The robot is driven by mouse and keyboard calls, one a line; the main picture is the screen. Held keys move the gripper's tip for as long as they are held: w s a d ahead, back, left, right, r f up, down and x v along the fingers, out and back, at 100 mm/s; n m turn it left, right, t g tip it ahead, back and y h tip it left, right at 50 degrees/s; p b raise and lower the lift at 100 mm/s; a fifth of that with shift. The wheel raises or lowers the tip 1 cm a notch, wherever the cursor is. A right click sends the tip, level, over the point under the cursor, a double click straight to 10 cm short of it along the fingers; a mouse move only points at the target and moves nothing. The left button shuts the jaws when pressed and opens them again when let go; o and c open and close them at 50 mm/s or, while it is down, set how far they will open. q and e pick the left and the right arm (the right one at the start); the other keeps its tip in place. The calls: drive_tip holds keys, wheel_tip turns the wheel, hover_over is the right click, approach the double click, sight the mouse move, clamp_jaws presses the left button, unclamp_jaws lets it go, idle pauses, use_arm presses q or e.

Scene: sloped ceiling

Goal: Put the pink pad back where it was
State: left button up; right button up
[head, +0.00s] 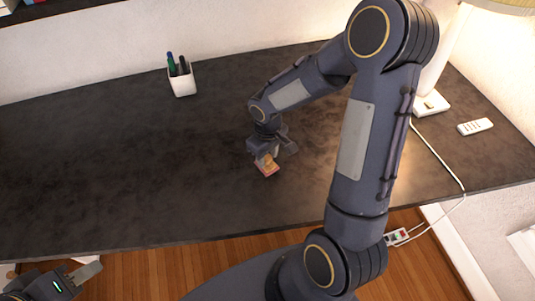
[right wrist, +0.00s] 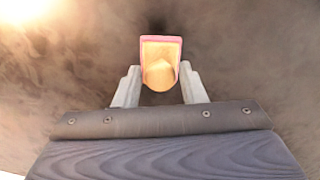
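The pink pad (head: 269,171) is small, with a pink edge and a tan, rounded piece on its face. It is at the tips of my right gripper (head: 272,151), over the middle of the dark desk. In the right wrist view the pad (right wrist: 160,40) lies centred between the two pale fingertips of my right gripper (right wrist: 160,84). The fingers stand apart, close to its sides; I cannot tell whether they press on it or whether it touches the desk. My left gripper (head: 84,272) is low at the left, before the desk's front edge, partly cut off.
The dark desk (head: 90,150) is mostly bare on the left. A white pen cup (head: 183,83) stands at the back. A lamp base (head: 431,104), a white remote (head: 475,127) and a cable (head: 440,160) are at the right. My right arm hides part of the desk.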

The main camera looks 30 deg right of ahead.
sight(268, 158)
drive_tip(key=shift+o, duration=1.3)
drive_tip(key=shift+r, duration=0.15)
wheel_tip(268, 158, up, 12)
drive_tip(key=s+a+r+m+t+y, duration=0.2)
drive_tip(key=s+r, duration=0.1)
drive_tip(key=s, duration=0.5)
drive_tip(key=s+a+r+m+t+y, duration=0.1)
drive_tip(key=s+a+r+m+t, duration=0.1)
drive_tip(key=s, duration=0.6)
drive_tip(key=shift+s+a+r+m+t+y, duration=0.15)
drive_tip(key=shift+s+r+m+t+y, duration=0.25)
drive_tip(key=shift+t, duration=0.4)
drive_tip(key=shift+w+r, duration=0.1)
drive_tip(key=shift+r, duration=0.05)
